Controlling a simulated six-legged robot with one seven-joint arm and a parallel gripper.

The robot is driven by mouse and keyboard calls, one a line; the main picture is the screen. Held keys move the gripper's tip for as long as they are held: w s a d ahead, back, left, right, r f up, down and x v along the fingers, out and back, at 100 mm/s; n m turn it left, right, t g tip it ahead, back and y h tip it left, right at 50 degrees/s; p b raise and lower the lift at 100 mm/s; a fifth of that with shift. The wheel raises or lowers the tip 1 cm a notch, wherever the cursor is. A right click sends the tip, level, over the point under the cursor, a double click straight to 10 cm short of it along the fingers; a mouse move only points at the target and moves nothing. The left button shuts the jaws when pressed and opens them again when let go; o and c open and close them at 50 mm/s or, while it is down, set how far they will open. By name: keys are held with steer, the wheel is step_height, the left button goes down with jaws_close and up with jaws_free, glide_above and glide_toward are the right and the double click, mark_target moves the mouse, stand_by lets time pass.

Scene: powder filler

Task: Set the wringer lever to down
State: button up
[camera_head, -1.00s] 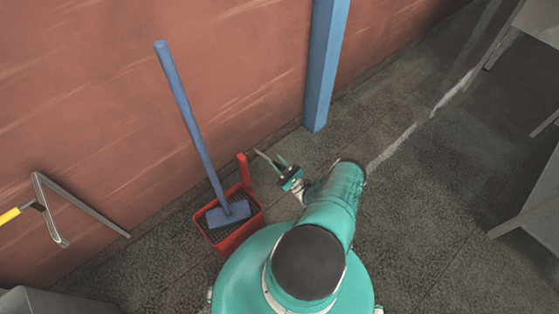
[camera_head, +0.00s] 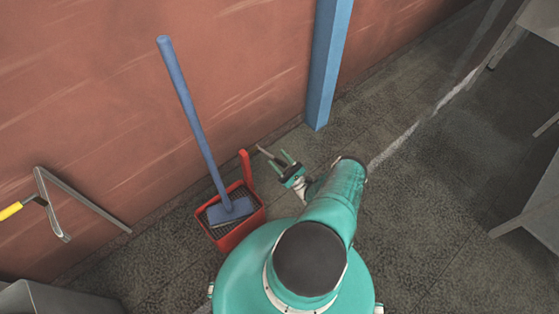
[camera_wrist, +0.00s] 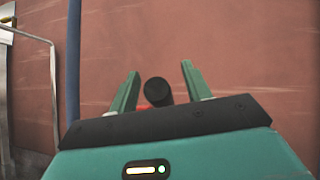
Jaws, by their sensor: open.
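A red mop bucket (camera_head: 246,231) with a dark wringer grid stands on the floor by the wall. A red upright lever (camera_head: 245,166) rises at its back right corner. A short greyish bar (camera_head: 263,152) lies between the lever's top and my gripper; I cannot tell if it joins the lever. My gripper (camera_head: 281,159) is open, just right of the lever. In the wrist view, a dark round grip end (camera_wrist: 157,91) with a bit of red behind it shows between the two green fingers of my gripper (camera_wrist: 158,80). Contact cannot be told.
A blue mop (camera_head: 194,110) stands tilted in the bucket; its pole shows left of my fingers in the wrist view (camera_wrist: 73,60). A blue post (camera_head: 325,70) stands along the brick-red wall. A yellow-handled metal frame (camera_head: 45,203) is at left. Grey tables (camera_head: 535,210) stand right.

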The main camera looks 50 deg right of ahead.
steer(key=shift+s+f, duration=0.25)
steer(key=s+d, duration=0.1)
steer(key=s, duration=1.1)
steer(key=shift+s+d, duration=0.15)
steer(key=shift+c, duration=0.2)
